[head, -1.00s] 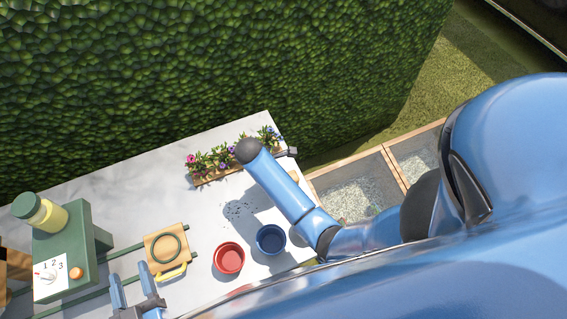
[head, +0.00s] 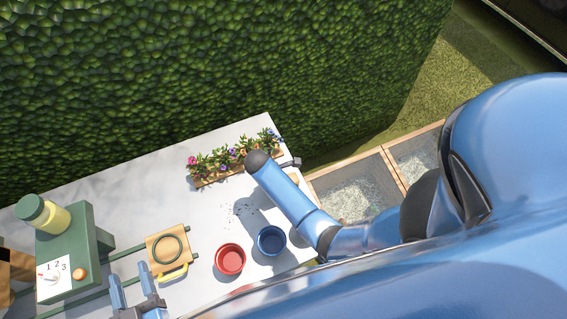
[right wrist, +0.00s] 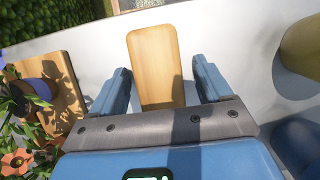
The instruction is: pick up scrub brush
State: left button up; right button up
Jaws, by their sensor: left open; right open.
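The scrub brush (right wrist: 155,62) shows in the right wrist view as a rounded light wooden block on the pale tabletop; no bristles are visible. My right gripper (right wrist: 161,82) is open, with one finger on each side of the block's near part and a gap on both sides. In the head view, a tan bit of the brush (head: 291,176) shows at the table's right edge, mostly hidden by my right arm. My left gripper (head: 136,290) is open and empty at the lower left, near the wooden plate with the yellow handle.
A flower planter (head: 236,165) stands along the back edge. A red pot (head: 230,259) and a blue pot (head: 271,240) stand in front, with dark specks on the tabletop (head: 215,208). A green machine (head: 75,250) with a yellow jar is at the left. Wooden-framed gravel beds lie beyond the right edge.

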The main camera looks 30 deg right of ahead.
jog(key=c, duration=1.1)
jog(key=shift+r+p, duration=2.7)
jog(key=shift+r, duration=7.35)
jog(key=o, duration=0.5)
jog(key=shift+d, duration=0.1)
jog(key=c, duration=0.3)
